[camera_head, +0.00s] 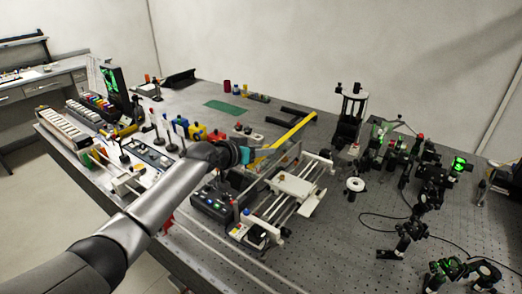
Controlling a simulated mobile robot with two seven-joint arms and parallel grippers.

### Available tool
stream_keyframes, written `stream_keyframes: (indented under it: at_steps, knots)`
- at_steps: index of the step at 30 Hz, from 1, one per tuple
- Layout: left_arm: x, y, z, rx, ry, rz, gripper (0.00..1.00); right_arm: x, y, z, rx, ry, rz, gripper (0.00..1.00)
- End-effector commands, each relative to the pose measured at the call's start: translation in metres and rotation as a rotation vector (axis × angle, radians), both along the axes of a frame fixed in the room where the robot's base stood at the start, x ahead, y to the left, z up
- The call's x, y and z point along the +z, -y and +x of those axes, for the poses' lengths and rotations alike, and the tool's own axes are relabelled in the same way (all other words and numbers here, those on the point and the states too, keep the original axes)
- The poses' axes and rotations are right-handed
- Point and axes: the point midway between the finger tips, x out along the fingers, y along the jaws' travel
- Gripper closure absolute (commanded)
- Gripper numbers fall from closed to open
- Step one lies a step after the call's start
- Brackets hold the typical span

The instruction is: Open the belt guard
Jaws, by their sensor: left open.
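My left arm reaches in from the lower left, and its dark gripper with teal fingertips (248,155) is open over the middle of the bench. A long yellow bar (292,133) slants up to the right just beyond the fingertips. It may be the belt guard, but I cannot tell for certain. The fingertips are close to its near end, and I cannot tell whether they touch it. A rail assembly with a white carriage plate (293,187) stands right of and below the gripper. The wrist hides part of the bench behind it. My right gripper is not in view.
A dark control box (213,205) sits just below the gripper. Black optical mounts with green lights (437,180) and cables crowd the right side. Small coloured parts and a white rack (66,128) stand at left. A green mat (223,107) lies at the back.

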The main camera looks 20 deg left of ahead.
Motion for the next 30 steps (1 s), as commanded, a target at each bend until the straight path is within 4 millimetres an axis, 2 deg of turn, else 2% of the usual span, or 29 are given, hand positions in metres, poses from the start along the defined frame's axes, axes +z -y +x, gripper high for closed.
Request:
stream_keyframes:
  at_steps: [6, 11, 30]
  knots:
    - [0.001, -0.001, -0.002, -0.001, 0.0, 0.0, 0.58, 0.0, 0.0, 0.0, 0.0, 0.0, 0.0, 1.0]
    - [0.005, -0.005, -0.012, -0.001, -0.001, 0.0, 0.58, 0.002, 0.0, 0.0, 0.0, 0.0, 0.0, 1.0]
    - [0.04, -0.039, -0.09, -0.002, 0.0, 0.004, 0.58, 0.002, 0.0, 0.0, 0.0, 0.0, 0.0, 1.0]
